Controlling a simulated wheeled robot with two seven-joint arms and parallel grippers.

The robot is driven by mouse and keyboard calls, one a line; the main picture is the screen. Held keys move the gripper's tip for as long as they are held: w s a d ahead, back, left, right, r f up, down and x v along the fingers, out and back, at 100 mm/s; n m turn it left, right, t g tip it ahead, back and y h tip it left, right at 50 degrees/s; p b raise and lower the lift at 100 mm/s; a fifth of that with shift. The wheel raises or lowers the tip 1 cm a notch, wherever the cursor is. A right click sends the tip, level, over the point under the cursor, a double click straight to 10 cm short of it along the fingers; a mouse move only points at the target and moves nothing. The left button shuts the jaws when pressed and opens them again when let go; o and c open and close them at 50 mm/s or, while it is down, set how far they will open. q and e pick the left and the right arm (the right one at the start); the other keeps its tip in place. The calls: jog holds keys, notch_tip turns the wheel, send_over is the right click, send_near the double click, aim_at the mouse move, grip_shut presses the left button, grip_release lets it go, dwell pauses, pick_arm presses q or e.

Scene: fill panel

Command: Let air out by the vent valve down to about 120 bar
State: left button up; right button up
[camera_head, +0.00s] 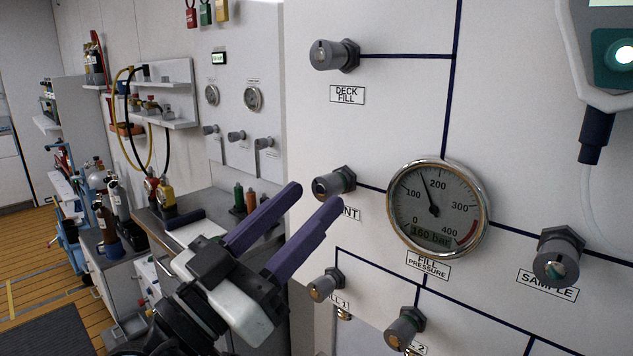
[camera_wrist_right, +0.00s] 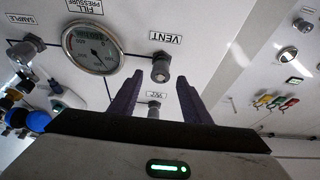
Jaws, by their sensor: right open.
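The vent valve (camera_head: 334,183) is a grey knob with a hex nut on the white panel, left of the pressure gauge (camera_head: 437,208). The gauge's needle stands between 100 and 200, and its display reads 160 bar. The VENT label (camera_head: 350,213) is partly hidden by a finger. My right gripper (camera_head: 314,198) is open, with purple fingers pointing at the vent valve. In the right wrist view the vent valve (camera_wrist_right: 161,68) shows between and just beyond the fingertips (camera_wrist_right: 158,82), with no visible grip on it. My left gripper is not in view.
The deck fill valve (camera_head: 334,55) is above, two smaller fill valves (camera_head: 325,286) (camera_head: 405,328) are below, and the sample valve (camera_head: 558,257) is at the right. A handheld device (camera_head: 610,50) hangs at the upper right. A cluttered bench (camera_head: 185,215) lies to the left.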

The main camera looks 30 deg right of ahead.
aim_at(328, 187)
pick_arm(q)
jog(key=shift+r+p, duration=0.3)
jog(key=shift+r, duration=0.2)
pick_arm(e)
jog(key=shift+x, duration=1.5)
jog(key=c, duration=1)
jog(key=n+b, duration=0.1)
jog(key=b, duration=0.1)
jog(key=shift+f+t+b, duration=0.35)
jog(key=shift+t, duration=0.05)
jog(key=shift+n+b, duration=0.35)
jog(key=shift+n, duration=0.15)
jog(key=shift+r+t+y, duration=0.2)
jog(key=shift+t+y, duration=0.1)
jog(key=shift+t, duration=0.1)
jog(key=shift+r+n, duration=0.1)
jog(key=shift+n, duration=0.2)
jog(key=o, duration=1)
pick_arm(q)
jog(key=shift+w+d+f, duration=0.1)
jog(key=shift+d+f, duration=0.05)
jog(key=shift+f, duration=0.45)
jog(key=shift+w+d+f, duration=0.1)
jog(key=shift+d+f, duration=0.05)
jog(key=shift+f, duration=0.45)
